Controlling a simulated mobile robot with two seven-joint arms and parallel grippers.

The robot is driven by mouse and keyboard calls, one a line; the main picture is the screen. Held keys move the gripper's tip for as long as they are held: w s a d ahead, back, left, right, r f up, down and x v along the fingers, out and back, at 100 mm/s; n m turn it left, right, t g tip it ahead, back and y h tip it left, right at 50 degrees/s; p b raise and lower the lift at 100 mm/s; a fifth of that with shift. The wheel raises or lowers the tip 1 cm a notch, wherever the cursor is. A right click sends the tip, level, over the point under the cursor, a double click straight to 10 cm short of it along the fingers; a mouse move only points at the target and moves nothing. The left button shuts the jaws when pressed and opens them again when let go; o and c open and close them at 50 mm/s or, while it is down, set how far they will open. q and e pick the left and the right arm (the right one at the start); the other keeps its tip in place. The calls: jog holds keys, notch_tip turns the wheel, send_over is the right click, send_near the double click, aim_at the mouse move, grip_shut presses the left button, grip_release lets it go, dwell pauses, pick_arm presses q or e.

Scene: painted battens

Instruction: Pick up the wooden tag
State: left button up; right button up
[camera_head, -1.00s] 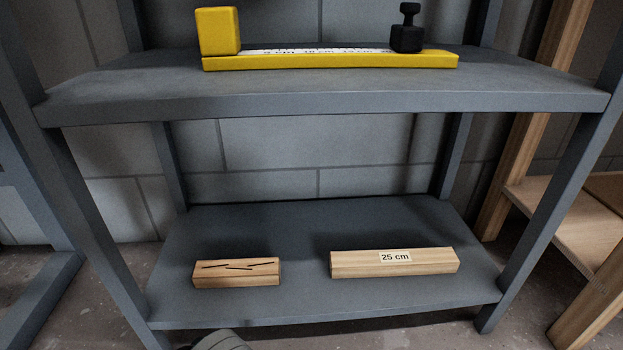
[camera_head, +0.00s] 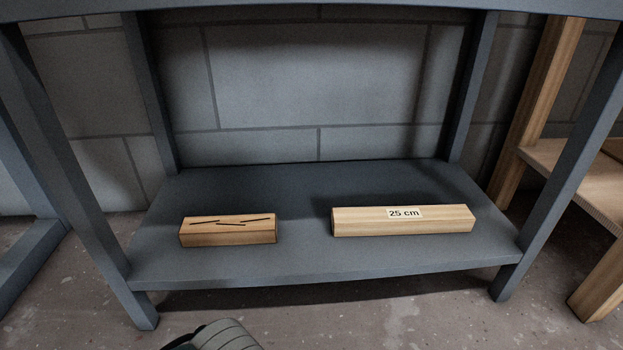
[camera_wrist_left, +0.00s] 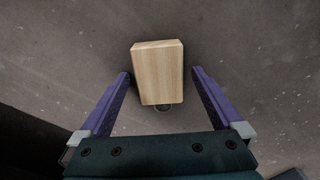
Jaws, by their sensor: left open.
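A pale wooden tag (camera_wrist_left: 158,72), seen as a plain block face with a small dark ring or loop at its lower end, shows in the left wrist view. My left gripper (camera_wrist_left: 161,73) is open, with a purple finger on each side of the tag and a visible gap on both sides. I cannot tell how far below the fingertips the tag lies. The tag does not show in the head view. My right gripper is not in view.
A grey shelf rack's lower board (camera_head: 300,262) holds a short wooden block with dark marks (camera_head: 228,231) and a longer batten labelled 25 cm (camera_head: 404,221). A wooden rack (camera_head: 548,110) stands at right. Concrete floor (camera_head: 400,315) in front looks clear.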

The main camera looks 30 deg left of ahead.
pick_arm(q)
jog(key=shift+c, duration=0.2)
jog(key=c, duration=1.3)
jog(key=shift+r, duration=0.1)
notch_tip(320, 180, up, 20)
jog(key=p, duration=1.8)
jog(key=shift+p, duration=0.4)
